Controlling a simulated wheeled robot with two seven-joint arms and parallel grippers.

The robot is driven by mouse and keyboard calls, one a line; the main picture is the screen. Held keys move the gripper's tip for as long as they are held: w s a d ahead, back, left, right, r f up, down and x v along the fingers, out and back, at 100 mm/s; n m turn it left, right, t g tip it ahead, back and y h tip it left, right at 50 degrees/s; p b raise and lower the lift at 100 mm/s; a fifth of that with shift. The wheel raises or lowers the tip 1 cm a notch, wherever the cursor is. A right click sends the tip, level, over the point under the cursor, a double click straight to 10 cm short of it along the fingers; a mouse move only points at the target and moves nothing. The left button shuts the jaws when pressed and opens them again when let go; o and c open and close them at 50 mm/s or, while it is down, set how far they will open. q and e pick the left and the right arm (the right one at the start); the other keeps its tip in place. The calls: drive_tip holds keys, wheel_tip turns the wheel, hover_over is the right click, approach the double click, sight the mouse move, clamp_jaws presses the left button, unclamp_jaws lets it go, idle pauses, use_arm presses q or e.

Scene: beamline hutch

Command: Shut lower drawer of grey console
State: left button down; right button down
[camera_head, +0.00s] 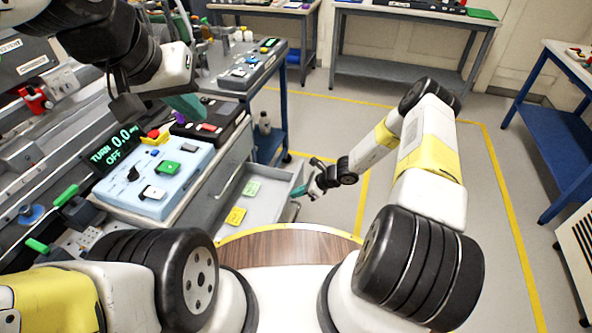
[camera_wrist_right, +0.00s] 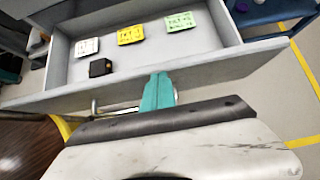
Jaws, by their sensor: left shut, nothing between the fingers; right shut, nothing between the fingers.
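The lower drawer (camera_head: 268,208) of the grey console (camera_head: 236,150) stands open in the head view. It holds flat labelled cards; a small black block also shows inside it in the right wrist view. My right gripper (camera_head: 300,191) is shut and empty at the outer side of the drawer's front panel (camera_wrist_right: 225,66). In the right wrist view its teal fingers (camera_wrist_right: 158,92) overlap that panel, beside the pale bar handle; I cannot tell whether they touch. My left gripper (camera_head: 187,106) is shut and empty, over the console's worktop at the left.
A light blue control box (camera_head: 180,165) and a dark instrument (camera_head: 208,120) sit on the worktop. A blue-legged bench (camera_head: 268,145) stands beyond the drawer. A round wooden surface (camera_head: 285,245) lies close to the drawer's near side.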

drive_tip(key=w+a, duration=0.3)
drive_tip(key=a, duration=0.6)
drive_tip(key=w+a, duration=0.4)
drive_tip(key=a, duration=0.5)
drive_tip(key=shift+a, duration=0.25)
drive_tip(key=shift+d, duration=0.1)
